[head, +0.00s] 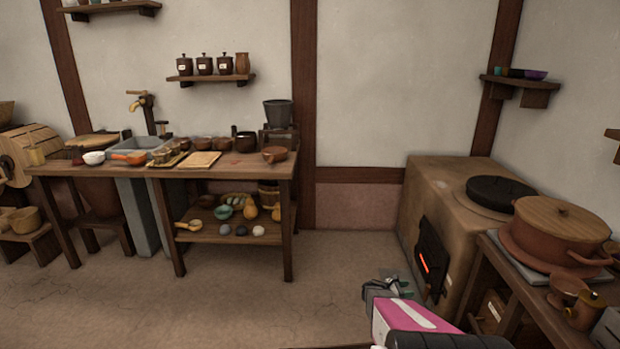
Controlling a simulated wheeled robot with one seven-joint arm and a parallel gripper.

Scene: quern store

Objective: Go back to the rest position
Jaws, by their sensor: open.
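My gripper (390,287) shows at the lower right of the middle in the head view, at the end of my pink and white arm. It is open, and I see nothing between its fingers. It hangs over the floor, in front of the clay stove (440,205) as seen from here. I cannot tell how far it is from the stove. The lower part of my arm runs out of the bottom of the view.
A long wooden table (230,172) with bowls, a basin and a board stands at the left. A side table at the right bears a large lidded pot (560,232). The stove's opening (430,262) glows red. The floor (330,260) in the middle is clear.

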